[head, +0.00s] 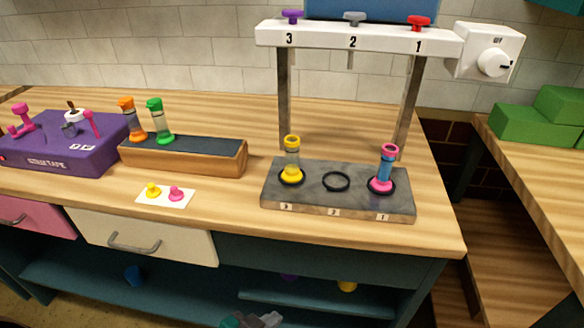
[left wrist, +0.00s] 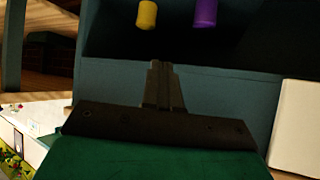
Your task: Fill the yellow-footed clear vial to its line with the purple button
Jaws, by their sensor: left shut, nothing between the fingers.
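The yellow-footed clear vial (head: 292,160) stands upright in the left ring of the grey base (head: 337,202), on the spot marked 3, with a yellow collar on top. I cannot make out its line or any liquid in it. The purple button (head: 291,16) sits on top of the white dispenser bar (head: 360,38) above the number 3. My left gripper (head: 262,321) is at the bottom edge of the head view, low in front of the counter and well away from the vial. Its fingers (left wrist: 163,85) are shut and empty in the left wrist view. My right gripper is not in view.
A pink-footed vial (head: 385,168) with blue liquid stands at spot 1; the middle ring is empty. A dial box (head: 489,52) is at the bar's right. A wooden rack (head: 185,155) with two vials and a purple box (head: 65,143) stand left. Stoppers lie on a white card (head: 165,195).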

